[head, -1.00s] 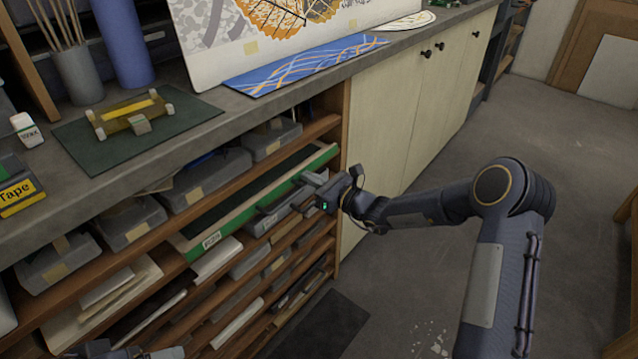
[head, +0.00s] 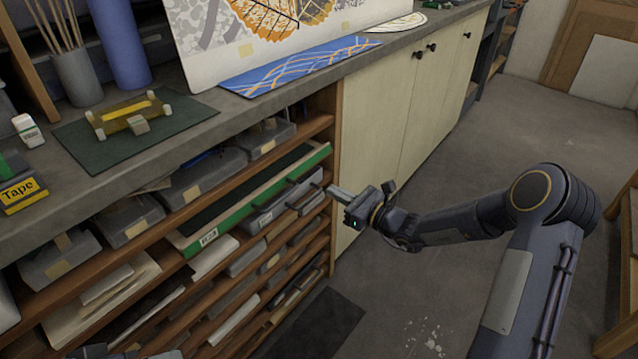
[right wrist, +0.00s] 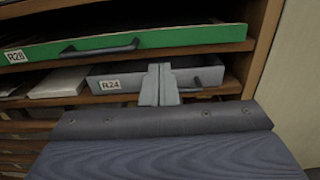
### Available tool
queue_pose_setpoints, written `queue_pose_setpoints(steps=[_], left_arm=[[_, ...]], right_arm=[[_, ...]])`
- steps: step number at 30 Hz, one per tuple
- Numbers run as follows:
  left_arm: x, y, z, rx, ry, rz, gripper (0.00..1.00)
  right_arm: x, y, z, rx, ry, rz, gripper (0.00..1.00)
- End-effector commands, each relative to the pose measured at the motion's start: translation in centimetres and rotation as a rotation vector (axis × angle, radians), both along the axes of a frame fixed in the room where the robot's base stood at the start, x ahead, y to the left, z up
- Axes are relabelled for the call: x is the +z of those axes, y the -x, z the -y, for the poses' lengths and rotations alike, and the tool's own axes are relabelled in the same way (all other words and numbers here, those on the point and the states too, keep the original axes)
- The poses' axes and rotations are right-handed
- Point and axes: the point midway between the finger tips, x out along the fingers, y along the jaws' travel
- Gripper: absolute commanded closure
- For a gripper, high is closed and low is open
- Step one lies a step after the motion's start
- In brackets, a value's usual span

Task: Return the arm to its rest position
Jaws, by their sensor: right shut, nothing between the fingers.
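My right gripper (head: 341,197) is shut and empty, in front of the shelf rack and clear of the drawers. In the right wrist view its closed fingers (right wrist: 159,84) appear before a grey drawer labelled R24 (right wrist: 118,83). Above that drawer is a green-fronted drawer (right wrist: 150,40), which also shows in the head view (head: 235,212) sticking out of the rack. My right arm reaches in from the lower right with its elbow bent. At the lower left edge a small part of what may be my left arm shows; its gripper cannot be made out.
The shelf rack (head: 312,132) holds several grey drawers and boards. The counter above bears a dark green mat (head: 82,143), a blue patterned panel (head: 300,66) and a tape box (head: 22,194). Cream cabinets (head: 390,110) stand to the right. The floor (head: 470,165) there is open.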

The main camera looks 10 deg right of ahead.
Motion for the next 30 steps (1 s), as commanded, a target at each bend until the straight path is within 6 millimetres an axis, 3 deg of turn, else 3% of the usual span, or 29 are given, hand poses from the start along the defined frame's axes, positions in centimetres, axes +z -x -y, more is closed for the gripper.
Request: queue_pose_setpoints(steps=[5,12,17,20,24,30], left_arm=[[0.3,0.0,0.0,0.0,0.0,0.001,0.24],[0.3,0.0,0.0,0.0,0.0,0.001,0.24],[0.4,0.0,0.0,0.0,0.0,0.001,0.24],[0.4,0.0,0.0,0.0,0.0,0.001,0.24],[0.3,0.0,0.0,0.0,0.0,0.001,0.24],[0.3,0.0,0.0,0.0,0.0,0.001,0.24]], right_arm=[[0.0,2.0,1.8,-0.002,0.001,-0.002,1.0],[0.1,2.7,2.3,0.003,0.004,0.002,1.0],[2.9,4.8,0.7,0.098,0.115,0.08,1.0],[6.1,8.5,-1.3,0.239,0.294,0.195,1.0],[9.3,15.9,-3.5,0.468,0.616,0.388,1.0],[10.1,26.0,-3.4,0.743,1.092,0.641,1.0]])
